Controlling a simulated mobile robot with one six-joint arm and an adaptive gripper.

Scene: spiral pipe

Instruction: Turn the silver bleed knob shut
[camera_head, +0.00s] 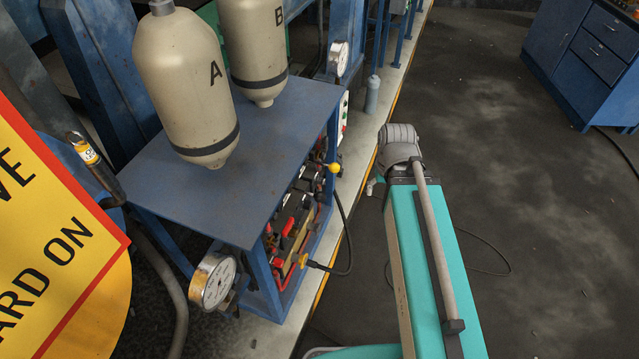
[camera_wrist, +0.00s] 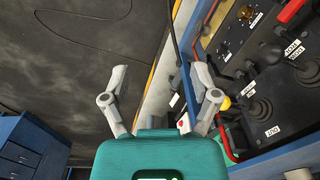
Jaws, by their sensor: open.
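The right finger overlaps the panel edge in the picture; contact cannot be told. In the head view the panel front (camera_head: 298,215) shows at a slant, and no silver knob can be picked out.
Tanks A (camera_head: 185,85) and B (camera_head: 255,45) stand over the blue rig top (camera_head: 240,150). A pressure gauge (camera_head: 213,280) juts from its near corner. A black cable (camera_head: 345,240) loops out from the panel. A blue cabinet (camera_head: 585,60) stands far right. Open floor lies between.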

